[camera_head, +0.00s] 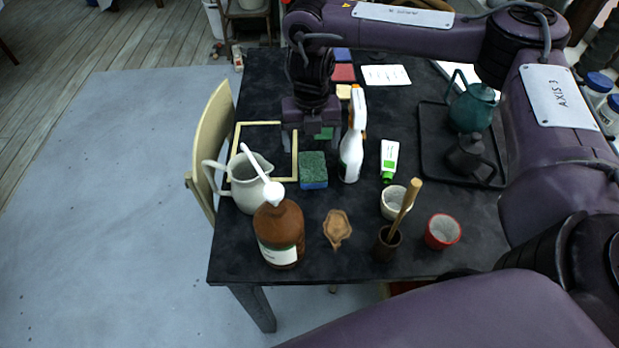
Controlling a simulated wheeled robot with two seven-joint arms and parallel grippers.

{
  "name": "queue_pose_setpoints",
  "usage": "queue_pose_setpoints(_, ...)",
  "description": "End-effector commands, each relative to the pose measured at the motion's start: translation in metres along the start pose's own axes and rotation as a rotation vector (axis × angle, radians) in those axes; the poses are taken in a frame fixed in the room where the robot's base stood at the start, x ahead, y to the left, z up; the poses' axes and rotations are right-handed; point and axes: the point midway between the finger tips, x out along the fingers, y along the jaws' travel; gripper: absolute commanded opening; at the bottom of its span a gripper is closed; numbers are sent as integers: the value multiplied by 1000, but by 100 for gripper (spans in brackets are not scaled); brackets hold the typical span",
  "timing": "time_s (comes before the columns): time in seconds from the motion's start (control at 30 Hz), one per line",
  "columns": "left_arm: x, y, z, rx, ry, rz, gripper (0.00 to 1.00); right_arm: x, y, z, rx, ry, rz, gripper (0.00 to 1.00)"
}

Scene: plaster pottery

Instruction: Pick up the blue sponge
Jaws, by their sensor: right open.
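A blue sponge with a dark green scouring top (313,170) lies flat on the black table, between the white jug and the white spray bottle. My right gripper (310,136) hangs pointing down just behind the sponge, its fingers spread apart with nothing held between them. A small green piece (325,133) shows by its right finger. A flat blue block (342,54) lies at the far edge, partly behind my arm; I cannot tell whether it is a sponge. My left gripper is not in view.
The spray bottle (351,150) stands close right of the sponge. The white jug (249,184), brown bottle (279,232) and wooden frame (238,140) are left. Cups (443,231) stand in front. A dark tray (430,150) with teapots (472,108) is right.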

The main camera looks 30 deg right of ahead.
Motion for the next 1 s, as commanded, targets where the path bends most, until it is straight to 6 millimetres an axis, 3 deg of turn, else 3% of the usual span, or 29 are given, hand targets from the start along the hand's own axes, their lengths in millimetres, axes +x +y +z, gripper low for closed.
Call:
queue_pose_setpoints(0.1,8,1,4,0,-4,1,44,12,0,0,0,1,0,85)
queue_pose_setpoints(0.4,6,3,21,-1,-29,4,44,42,-2,2,0,1,-2,85)
queue_pose_setpoints(0.63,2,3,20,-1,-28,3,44,76,-5,4,0,2,-2,85)
queue_pose_setpoints(0.97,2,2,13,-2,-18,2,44,84,-4,5,0,0,0,85)
queue_pose_setpoints(1.0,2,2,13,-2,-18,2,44,84,-4,5,0,0,0,79)
